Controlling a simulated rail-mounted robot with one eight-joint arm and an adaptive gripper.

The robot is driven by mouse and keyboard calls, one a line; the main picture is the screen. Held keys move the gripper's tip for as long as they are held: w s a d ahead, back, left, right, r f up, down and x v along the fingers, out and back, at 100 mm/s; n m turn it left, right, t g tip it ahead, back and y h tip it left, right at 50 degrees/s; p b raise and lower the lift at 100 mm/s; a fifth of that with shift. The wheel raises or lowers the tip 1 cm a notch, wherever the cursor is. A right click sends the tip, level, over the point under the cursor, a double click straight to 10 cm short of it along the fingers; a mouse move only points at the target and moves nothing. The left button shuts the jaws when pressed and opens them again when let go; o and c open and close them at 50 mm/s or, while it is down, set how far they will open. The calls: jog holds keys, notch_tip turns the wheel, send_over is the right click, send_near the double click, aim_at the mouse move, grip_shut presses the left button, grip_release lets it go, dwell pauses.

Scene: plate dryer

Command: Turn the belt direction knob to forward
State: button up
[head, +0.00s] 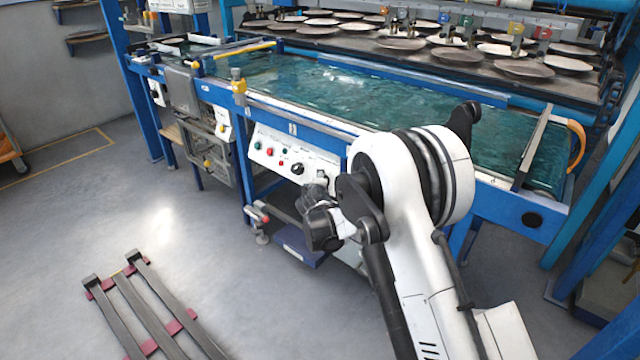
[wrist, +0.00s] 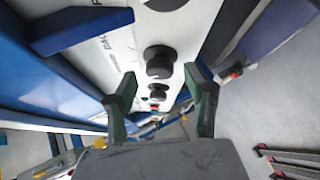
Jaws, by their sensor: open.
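The white control panel (head: 270,147) is on the front of the blue belt frame in the head view. It carries a black knob (head: 297,168), small red and green buttons, and a dark part at its right end. In the wrist view a large round black knob (wrist: 160,61) lies between and beyond the fingertips of my gripper (wrist: 160,80). Smaller dark controls show below it. My gripper is open and empty, its two green-dark fingers apart. I cannot read the labels or the knob's setting. In the head view my arm hides part of the panel's surroundings.
The teal belt (head: 340,85) runs above the panel, with a blue rail along its front edge. Plates (head: 400,44) lie on a rack behind. Dark metal bars (head: 150,310) lie on the floor at the front left. The grey floor left of the panel is mostly clear.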

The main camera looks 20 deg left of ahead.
jog(key=v, duration=1)
jog(key=shift+s, duration=0.25)
jog(key=shift+d, duration=0.1)
jog(key=s+d+r+m+g+h, duration=0.1)
jog(key=s+d+r+m, duration=0.2)
jog(key=d+r, duration=0.5)
jog(key=s+d+r+m+h, duration=0.1)
jog(key=s+d+r+m, duration=0.2)
jog(key=d, duration=0.9)
jog(key=s+d+r+m+g+h, duration=0.15)
jog(key=d+r+m, duration=0.25)
jog(key=d+r, duration=0.5)
jog(key=s+d+r+m+g, duration=0.1)
jog(key=s+d+m, duration=0.4)
jog(key=s+d, duration=0.75)
jog(key=s+d+f+m+g, duration=0.1)
jog(key=s+d+f+m, duration=0.15)
jog(key=s, duration=0.65)
jog(key=s+d+f+m+g, duration=0.1)
jog(key=s+d+m, duration=0.25)
jog(key=s, duration=0.45)
notch_tip(320, 180, up, 16)
jog(key=p, duration=1.5)
jog(key=shift+s+d+n+p, duration=0.15)
jog(key=shift+d+n+p, duration=0.05)
jog(key=shift+n+p, duration=0.2)
